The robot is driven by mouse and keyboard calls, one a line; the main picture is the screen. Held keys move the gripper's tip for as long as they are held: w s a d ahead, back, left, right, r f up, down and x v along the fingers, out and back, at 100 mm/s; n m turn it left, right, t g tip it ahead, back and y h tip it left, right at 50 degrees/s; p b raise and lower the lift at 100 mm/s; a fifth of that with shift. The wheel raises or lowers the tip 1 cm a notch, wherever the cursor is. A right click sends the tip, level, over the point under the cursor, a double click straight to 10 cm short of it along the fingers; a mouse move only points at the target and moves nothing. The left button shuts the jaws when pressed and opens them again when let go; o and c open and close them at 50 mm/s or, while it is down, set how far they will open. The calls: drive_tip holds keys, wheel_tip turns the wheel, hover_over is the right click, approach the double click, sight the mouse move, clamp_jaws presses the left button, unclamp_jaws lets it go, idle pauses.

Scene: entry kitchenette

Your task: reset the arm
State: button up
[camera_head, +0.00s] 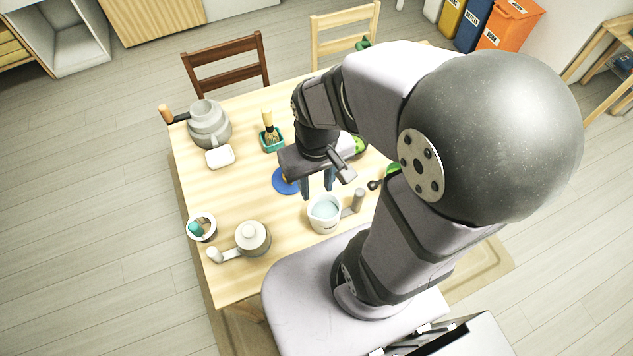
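My gripper (318,186) points down over the middle of the wooden table (245,106). Its two dark fingers stand apart with nothing visible between them. A blue disc (284,182) lies flat just left of the fingers. A white pot with a grey handle (325,217) stands just below the fingers in the picture. I cannot tell exactly how high the fingertips are above the table. My arm hides much of the table's right side.
Grey stacked pots (209,124), a white block (220,156) and a teal holder with a brush (271,139) stand further back. A lidded pot (252,238) and a cup (201,227) stand front left. Two chairs (228,66) are behind. Green items show partly beside my arm.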

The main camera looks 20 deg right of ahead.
drive_tip(key=shift+f+b, duration=0.7)
idle(1.1)
